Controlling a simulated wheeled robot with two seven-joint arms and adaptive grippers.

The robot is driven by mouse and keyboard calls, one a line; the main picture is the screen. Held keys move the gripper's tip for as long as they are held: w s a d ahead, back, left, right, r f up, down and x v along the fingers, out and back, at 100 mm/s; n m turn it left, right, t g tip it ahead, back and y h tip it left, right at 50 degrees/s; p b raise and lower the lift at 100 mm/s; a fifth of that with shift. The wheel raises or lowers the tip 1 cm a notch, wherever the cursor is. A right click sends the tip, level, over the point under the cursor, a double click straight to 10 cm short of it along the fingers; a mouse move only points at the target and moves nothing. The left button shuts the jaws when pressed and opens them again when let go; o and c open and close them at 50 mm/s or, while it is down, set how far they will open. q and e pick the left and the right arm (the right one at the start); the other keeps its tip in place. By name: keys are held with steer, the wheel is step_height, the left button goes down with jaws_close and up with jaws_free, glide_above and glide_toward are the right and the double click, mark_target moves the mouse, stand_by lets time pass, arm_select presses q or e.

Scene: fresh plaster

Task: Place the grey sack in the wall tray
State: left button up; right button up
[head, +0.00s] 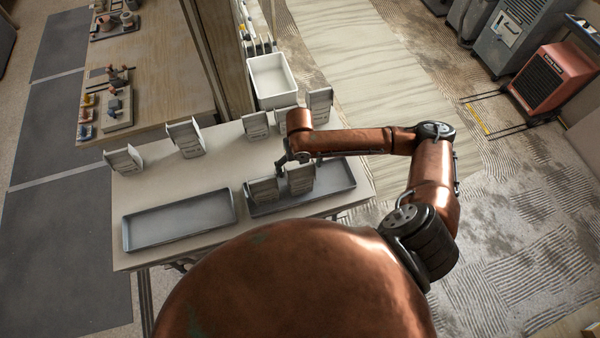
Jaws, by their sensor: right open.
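Several grey-white sacks stand on the pale table: one at the left (123,159), one left of the middle (186,139), and more at the back, including one at the far right (320,103). Two more sacks, a left one (263,190) and a right one (301,179), stand side by side in the right grey tray (338,185). The left grey tray (180,222) is empty. I cannot tell from labels which tray is the wall tray. My right gripper (282,164) is open, low beside the tops of the two trayed sacks; its fingers are small and partly hidden. My left gripper is out of view.
A white bin (271,80) stands behind the table's back edge. A wooden bench (160,70) with small tools is at the back left. A red machine (555,80) stands on the floor at right. The table's left front is clear around the empty tray.

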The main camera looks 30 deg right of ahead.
step_height(320, 180, up, 8)
steer(key=shift+f, duration=0.25)
